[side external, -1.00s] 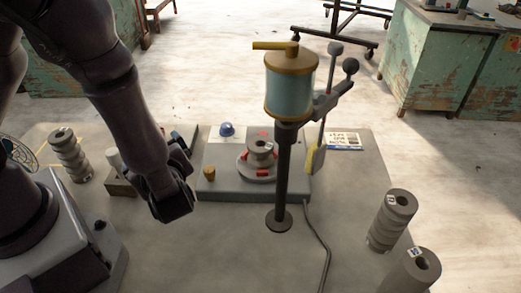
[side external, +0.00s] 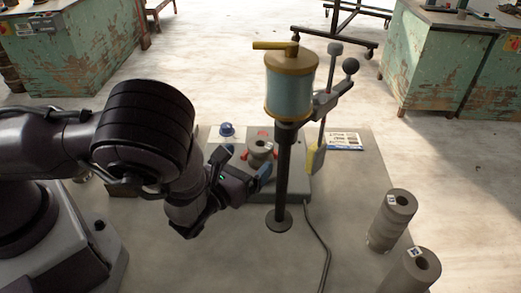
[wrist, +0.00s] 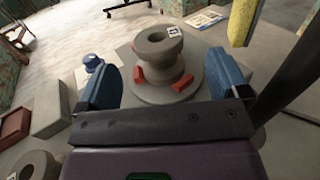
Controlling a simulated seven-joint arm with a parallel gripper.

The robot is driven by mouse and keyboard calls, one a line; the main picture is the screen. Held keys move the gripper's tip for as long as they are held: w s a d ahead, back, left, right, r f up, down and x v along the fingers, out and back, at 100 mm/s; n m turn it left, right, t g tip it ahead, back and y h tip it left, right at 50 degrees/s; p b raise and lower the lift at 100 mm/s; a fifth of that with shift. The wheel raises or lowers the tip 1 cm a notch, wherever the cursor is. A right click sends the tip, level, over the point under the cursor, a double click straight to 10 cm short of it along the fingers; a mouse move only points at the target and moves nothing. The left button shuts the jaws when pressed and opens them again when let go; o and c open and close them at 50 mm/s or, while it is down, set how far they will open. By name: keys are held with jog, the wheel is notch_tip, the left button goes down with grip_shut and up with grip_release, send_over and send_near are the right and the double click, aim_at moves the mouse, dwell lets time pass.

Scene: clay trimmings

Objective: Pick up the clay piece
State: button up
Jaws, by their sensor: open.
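The clay piece (wrist: 159,58) is a grey spool-like cylinder with a hole in its top and a small white label. It stands upright on a round grey plate (wrist: 146,92) with red blocks around it. In the side view the clay piece (side external: 260,148) is on the grey machine, partly hidden by my gripper. My gripper (wrist: 165,88) has two blue fingertips, spread apart and empty. In the wrist view the clay piece shows between and beyond them. In the side view my gripper (side external: 255,172) is just in front of the piece and its far finger is unclear.
A dark post with a blue-and-gold canister (side external: 291,85) stands close to the right of my gripper. Stacked grey cylinders (side external: 391,220) stand at the right.

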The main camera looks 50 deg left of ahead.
aim_at(268, 138)
jog(key=shift+x, duration=3.15)
jog(key=shift+a, duration=0.15)
jog(key=c, duration=1.1)
